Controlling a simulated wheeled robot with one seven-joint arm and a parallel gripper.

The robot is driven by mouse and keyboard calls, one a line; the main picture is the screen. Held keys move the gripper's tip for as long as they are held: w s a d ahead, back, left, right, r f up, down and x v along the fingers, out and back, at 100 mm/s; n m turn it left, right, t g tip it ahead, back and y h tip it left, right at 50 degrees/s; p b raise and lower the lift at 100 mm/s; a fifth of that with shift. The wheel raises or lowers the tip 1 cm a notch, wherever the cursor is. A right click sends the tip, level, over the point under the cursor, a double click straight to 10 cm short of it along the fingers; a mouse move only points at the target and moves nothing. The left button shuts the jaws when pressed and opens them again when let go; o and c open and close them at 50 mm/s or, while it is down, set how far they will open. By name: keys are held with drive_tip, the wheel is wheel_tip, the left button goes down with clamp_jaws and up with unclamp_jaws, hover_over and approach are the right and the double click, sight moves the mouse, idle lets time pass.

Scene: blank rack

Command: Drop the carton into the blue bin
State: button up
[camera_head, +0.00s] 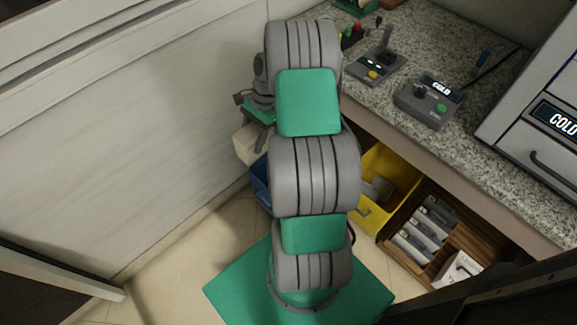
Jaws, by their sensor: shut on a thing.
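My gripper (259,138) points down at the left of my arm, shut on a pale beige carton (246,147). Only part of the carton shows; the gripper and arm cover the rest. The blue bin (261,184) shows below the carton in the picture, on the floor by the left wall. My arm hides most of the bin, including its right side and most of its opening. The carton appears above the bin's far edge, but I cannot tell its height or whether it is fully over the opening.
A yellow bin (402,164) with grey items stands right of my arm. A wooden crate (448,222) with several boxes lies beside it. A speckled counter (395,101) with control boxes overhangs them. A pale wall (150,120) bounds the left. Tiled floor (185,250) is clear at lower left.

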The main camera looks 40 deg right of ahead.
drive_tip(key=d+f+m+t+b, duration=0.1)
drive_tip(key=d+f+m+b, duration=0.3)
drive_tip(key=f+b, duration=0.2)
drive_tip(key=d+f+m+t+h+b, duration=0.1)
drive_tip(key=d+f+m+b, duration=0.3)
drive_tip(key=f, duration=0.5)
drive_tip(key=s+d+f+m+t+h+b, duration=0.1)
drive_tip(key=d+f+m+t+b, duration=0.1)
drive_tip(key=d+f+m+b, duration=0.2)
wheel_tip(320, 180, down, 4)
drive_tip(key=d+b, duration=0.2)
drive_tip(key=b, duration=0.3)
drive_tip(key=shift+f, duration=0.2)
drive_tip(key=shift+r, duration=0.1)
drive_tip(key=o, duration=1.4)
drive_tip(key=shift+s, duration=0.1)
